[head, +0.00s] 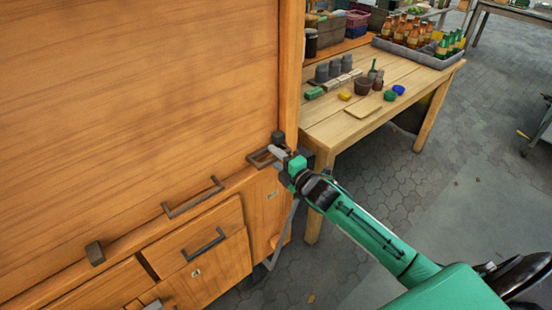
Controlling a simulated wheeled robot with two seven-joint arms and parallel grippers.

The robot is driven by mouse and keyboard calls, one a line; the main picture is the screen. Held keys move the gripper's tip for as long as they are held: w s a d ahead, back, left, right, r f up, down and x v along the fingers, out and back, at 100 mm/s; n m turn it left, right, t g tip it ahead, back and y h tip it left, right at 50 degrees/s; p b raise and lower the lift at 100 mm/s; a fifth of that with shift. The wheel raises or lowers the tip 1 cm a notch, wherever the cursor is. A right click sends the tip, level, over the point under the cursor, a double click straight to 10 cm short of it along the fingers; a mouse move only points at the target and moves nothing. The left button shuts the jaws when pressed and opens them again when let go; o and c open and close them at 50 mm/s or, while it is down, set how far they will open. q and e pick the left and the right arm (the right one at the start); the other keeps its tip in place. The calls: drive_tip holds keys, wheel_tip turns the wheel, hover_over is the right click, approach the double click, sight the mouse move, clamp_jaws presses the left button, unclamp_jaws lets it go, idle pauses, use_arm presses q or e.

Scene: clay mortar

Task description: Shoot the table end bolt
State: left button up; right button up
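A large wooden cabinet panel (140,100) fills the left of the head view. At its lower right corner sits dark metal bolt hardware: a looped grey piece (261,157) and a small dark block (278,138) beside the wooden post. I cannot tell the bolt's position. My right gripper (279,152) is at this hardware, with its green and black wrist just to the right. Its fingers look small and partly overlap the metal, so I cannot tell whether they are open or closed on it. My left gripper is not in view.
Below the panel are drawers with dark handles (192,197) and another dark block (95,253). A wooden table (430,82) behind carries pots, a board, colored lumps and a bottle tray (436,60). Open paving (380,180) lies to the right.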

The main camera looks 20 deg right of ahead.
drive_tip(key=shift+s, duration=0.1)
drive_tip(key=shift+s, duration=0.2)
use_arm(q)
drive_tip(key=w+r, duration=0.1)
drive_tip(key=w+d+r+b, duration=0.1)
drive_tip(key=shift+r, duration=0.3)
use_arm(e)
drive_tip(key=v, duration=1.3)
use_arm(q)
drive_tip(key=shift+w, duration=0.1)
use_arm(e)
drive_tip(key=shift+s+d, duration=0.1)
